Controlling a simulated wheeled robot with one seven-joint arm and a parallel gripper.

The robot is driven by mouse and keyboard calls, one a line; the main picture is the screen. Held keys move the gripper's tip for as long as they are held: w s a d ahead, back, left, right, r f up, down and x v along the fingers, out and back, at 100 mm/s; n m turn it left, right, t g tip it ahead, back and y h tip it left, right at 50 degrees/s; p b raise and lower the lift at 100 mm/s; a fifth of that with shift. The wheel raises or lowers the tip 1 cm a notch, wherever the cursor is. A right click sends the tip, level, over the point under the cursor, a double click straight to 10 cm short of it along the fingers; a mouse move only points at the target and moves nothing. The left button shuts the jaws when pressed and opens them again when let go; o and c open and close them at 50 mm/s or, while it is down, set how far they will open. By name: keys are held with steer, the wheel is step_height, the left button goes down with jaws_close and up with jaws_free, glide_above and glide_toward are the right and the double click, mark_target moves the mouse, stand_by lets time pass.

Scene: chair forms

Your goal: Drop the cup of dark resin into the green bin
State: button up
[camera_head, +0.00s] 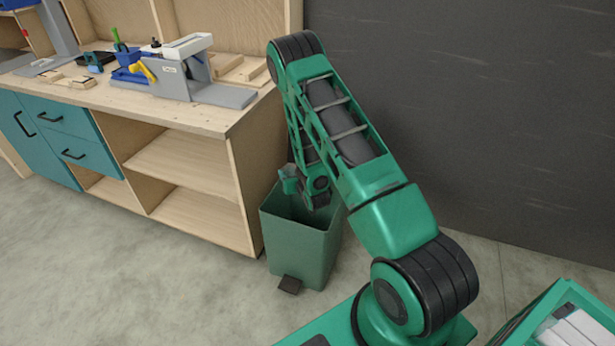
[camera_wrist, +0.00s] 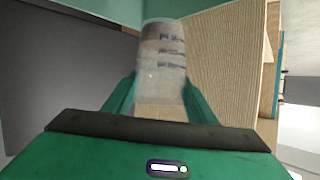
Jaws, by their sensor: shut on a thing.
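The green bin (camera_head: 298,248) stands on the floor against the right end of the workbench, with its top open. In the head view my gripper is low over the bin's opening, partly hidden by my own arm. In the wrist view my gripper (camera_wrist: 161,80) is shut on a see-through cup (camera_wrist: 164,48) with dark printed marks on its side. The cup sits between the two green fingers. I cannot pick out the cup clearly in the head view.
The wooden workbench (camera_head: 190,119) with open shelves and teal drawers is left of the bin, carrying a grey device (camera_head: 185,72) and small tools. A dark wall (camera_head: 470,110) is behind. A green crate (camera_head: 530,318) is at the lower right. Floor in front is clear.

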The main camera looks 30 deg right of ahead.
steer(key=d+f+m+h, duration=0.1)
steer(key=d+f, duration=0.6)
steer(key=f, duration=0.3)
steer(key=shift+w+d+f, duration=0.25)
steer(key=shift+d+f, duration=0.15)
steer(key=o, duration=0.9)
steer(key=shift+c, duration=0.2)
steer(key=shift+s, duration=0.1)
steer(key=v, duration=1)
steer(key=shift+s+a, duration=0.2)
steer(key=shift+r, duration=0.15)
